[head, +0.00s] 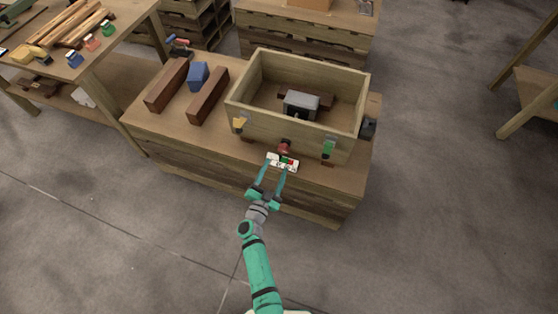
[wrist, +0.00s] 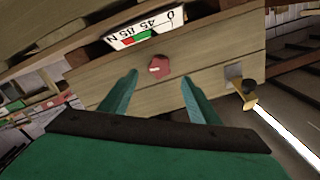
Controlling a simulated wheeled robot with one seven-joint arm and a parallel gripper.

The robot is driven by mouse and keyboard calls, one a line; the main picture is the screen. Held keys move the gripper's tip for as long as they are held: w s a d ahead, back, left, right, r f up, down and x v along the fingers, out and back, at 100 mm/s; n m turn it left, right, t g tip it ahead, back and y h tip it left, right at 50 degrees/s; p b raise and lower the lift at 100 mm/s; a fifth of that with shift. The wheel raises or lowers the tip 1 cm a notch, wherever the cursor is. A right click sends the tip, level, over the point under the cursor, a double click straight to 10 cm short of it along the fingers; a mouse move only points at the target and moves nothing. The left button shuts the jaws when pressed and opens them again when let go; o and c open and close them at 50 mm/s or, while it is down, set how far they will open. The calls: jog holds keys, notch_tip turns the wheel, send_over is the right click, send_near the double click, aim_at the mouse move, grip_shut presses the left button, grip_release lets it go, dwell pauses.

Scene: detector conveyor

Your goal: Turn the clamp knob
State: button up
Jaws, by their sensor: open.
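The red clamp knob (head: 285,147) is on the front wall of an open wooden box (head: 257,75). In the wrist view the knob (wrist: 159,66) shows as a red disc with a pale mark. A white scale plate (head: 272,157) with numbers and red and green patches is by the knob; it also shows in the wrist view (wrist: 145,32). My gripper (head: 275,169) is open and empty, its teal fingers pointing at the box front. In the wrist view the fingertips (wrist: 160,79) lie either side of the knob's line, apart from it. Exact distance is unclear.
A grey block (head: 301,100) sits inside the box. A yellow piece (head: 239,124) and a green piece (head: 328,149) are on the box front. Brown bars (head: 208,97) and a blue block (head: 198,75) lie left on the bench. The floor in front is clear.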

aim_at(283, 150)
jog(key=shift+v, duration=1.15)
jog(key=shift+w, duration=0.2)
jog(key=shift+s+a, duration=0.1)
jog(key=shift+a, duration=0.05)
jog(key=w+d+n, duration=0.1)
jog(key=w+n, duration=0.1)
jog(key=w, duration=0.1)
jog(key=w+d+n, duration=0.1)
jog(key=w+n, duration=0.1)
jog(key=w, duration=0.2)
jog(key=w+d+n, duration=0.2)
jog(key=w+n, duration=0.1)
jog(key=w, duration=0.1)
jog(key=shift+w+r, duration=0.15)
jog(key=shift+r, duration=0.05)
dwell(0.4)
jog(key=c, duration=1.1)
